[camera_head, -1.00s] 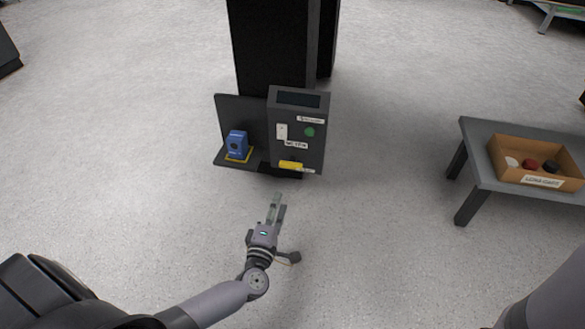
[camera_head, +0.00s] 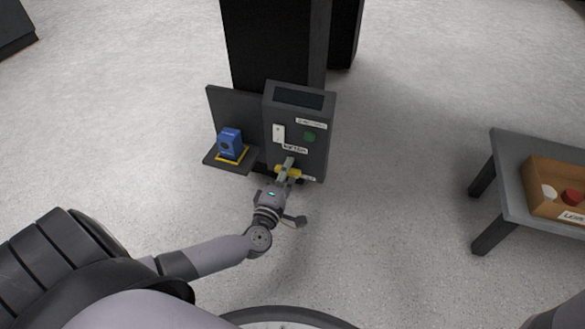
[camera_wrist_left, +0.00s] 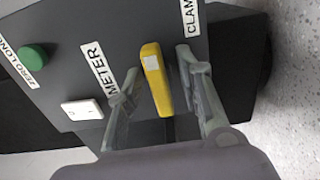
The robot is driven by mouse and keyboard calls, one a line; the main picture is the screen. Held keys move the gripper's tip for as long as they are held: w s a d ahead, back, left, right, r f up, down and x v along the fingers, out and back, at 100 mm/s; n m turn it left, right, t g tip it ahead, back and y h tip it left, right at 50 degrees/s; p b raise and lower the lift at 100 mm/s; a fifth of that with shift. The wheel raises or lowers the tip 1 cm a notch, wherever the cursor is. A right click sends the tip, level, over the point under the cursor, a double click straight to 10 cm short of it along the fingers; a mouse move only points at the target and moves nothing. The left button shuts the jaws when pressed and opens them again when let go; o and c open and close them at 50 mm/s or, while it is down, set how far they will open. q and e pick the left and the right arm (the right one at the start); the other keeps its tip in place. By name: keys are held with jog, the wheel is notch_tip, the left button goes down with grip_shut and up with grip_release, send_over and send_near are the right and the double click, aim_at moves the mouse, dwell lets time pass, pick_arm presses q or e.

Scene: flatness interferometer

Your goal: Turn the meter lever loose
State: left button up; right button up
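The yellow lever (camera_head: 289,171) is on the lower front of the grey meter box (camera_head: 316,145). In the left wrist view the yellow lever (camera_wrist_left: 156,79) lies between the "METER" label (camera_wrist_left: 98,67) and the "CLAM…" label (camera_wrist_left: 188,20), whose end is cut off. My left gripper (camera_head: 286,165) is at the lever. In the wrist view its two fingers (camera_wrist_left: 160,88) stand apart, one on each side of the lever, with gaps visible. My right gripper is not in view.
A green button (camera_wrist_left: 34,53) and a white switch (camera_wrist_left: 82,110) are on the same panel. A blue device (camera_head: 230,144) sits on a shelf left of the box. A grey table (camera_head: 508,180) with a cardboard tray (camera_head: 541,190) stands at the right. Open floor lies between.

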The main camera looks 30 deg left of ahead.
pick_arm(q)
jog(key=shift+c, duration=0.5)
grip_shut()
